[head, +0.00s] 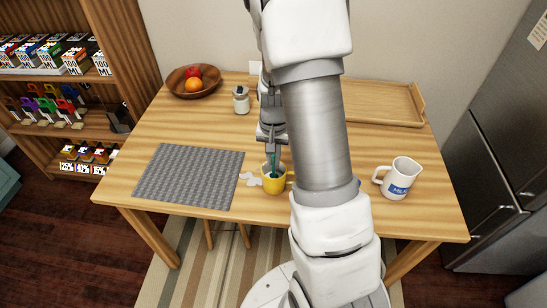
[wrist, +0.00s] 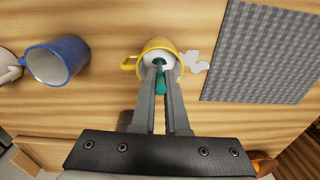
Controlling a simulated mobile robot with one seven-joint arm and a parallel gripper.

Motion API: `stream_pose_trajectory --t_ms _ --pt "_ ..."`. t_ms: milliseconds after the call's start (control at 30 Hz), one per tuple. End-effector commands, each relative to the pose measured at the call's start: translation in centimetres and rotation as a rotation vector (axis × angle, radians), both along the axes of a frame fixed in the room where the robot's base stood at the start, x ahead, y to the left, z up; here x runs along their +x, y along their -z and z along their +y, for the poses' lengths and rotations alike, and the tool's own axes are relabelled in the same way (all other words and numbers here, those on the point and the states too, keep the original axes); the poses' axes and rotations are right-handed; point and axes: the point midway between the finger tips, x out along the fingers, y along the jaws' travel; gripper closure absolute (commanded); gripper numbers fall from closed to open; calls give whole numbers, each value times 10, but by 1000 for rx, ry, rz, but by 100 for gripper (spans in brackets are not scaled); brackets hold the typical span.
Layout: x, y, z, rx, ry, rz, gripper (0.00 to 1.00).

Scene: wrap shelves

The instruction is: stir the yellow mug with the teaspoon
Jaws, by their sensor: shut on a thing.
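The yellow mug (head: 273,184) stands upright near the front edge of the wooden table, with a pale interior. It also shows in the wrist view (wrist: 161,43), with its handle to the left there. My gripper (head: 271,148) is above the mug, pointing down, and is shut on the teal handle of the teaspoon (head: 274,163). In the wrist view the teaspoon (wrist: 161,80) stands between the fingertips (wrist: 160,72), its lower end reaching into the mug opening. The spoon's bowl is hidden inside the mug.
A grey woven mat (head: 188,176) lies left of the mug, with a whitish patch (head: 250,180) between them. A blue mug (wrist: 57,60) shows in the wrist view. A milk jug (head: 397,178) stands right. A jar (head: 241,100), fruit bowl (head: 193,82) and wooden tray (head: 385,103) are farther back.

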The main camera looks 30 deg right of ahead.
Motion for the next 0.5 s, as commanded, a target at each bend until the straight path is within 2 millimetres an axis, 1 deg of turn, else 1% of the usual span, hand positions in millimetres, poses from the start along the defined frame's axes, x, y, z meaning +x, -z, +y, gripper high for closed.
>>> stream_pose_trajectory --t_ms 33,500 --pt "-1 -8 1 0 0 0 100" --pt "-7 -44 5 1 -1 1 100"
